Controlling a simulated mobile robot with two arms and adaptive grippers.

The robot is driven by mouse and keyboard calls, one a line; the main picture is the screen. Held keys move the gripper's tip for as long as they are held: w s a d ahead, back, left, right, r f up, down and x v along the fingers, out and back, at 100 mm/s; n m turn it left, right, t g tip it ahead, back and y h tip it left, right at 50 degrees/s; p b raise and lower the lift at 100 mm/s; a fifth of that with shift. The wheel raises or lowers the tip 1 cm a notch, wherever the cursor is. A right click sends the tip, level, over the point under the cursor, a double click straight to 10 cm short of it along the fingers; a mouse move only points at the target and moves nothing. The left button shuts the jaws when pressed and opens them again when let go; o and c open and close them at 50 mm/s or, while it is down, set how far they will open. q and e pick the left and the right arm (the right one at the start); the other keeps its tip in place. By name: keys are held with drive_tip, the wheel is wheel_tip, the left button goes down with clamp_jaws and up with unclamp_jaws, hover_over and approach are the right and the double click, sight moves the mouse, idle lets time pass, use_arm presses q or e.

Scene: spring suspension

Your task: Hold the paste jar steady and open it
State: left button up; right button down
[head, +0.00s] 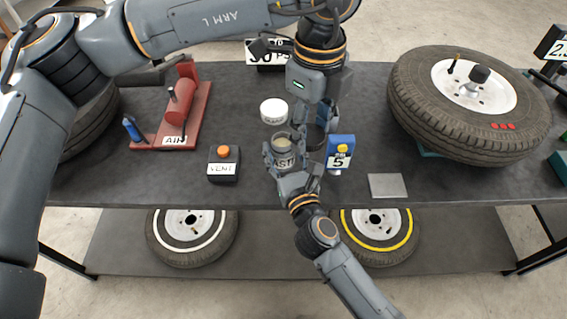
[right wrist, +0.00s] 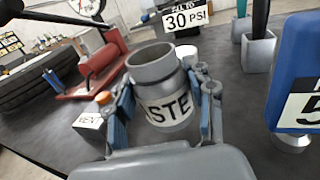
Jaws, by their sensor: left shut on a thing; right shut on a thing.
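The paste jar (head: 286,158) is upright in my right gripper (head: 284,163), above the table near its front edge. Its top is open, with a pale filling showing in the head view. In the right wrist view the jar (right wrist: 165,105) has a grey rim and a white label, with the fingers of my right gripper (right wrist: 165,112) shut on both sides. My left gripper (head: 316,128) points down just right of the jar, apart from it. It is shut on a dark round thing (head: 316,138), mostly hidden; I cannot tell if this is the lid.
A white round tub or lid (head: 273,111) lies behind the jar. The vent box (head: 223,165) is to the left and a blue gauge block (head: 340,153) close right. A red air pump (head: 185,105), a tire (head: 470,105) and a grey plate (head: 387,186) are farther out.

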sight(287, 168)
drive_tip(key=shift+w+d+f+b, duration=0.1)
drive_tip(key=shift+w+f+b, duration=0.1)
drive_tip(key=shift+f+b, duration=0.9)
drive_tip(key=shift+w+f+b, duration=0.2)
drive_tip(key=shift+f+b, duration=0.75)
drive_tip(key=shift+b, duration=0.25)
drive_tip(key=shift+r, duration=0.1)
drive_tip(key=shift+s, duration=0.1)
drive_tip(key=c, duration=0.5)
unclamp_jaws()
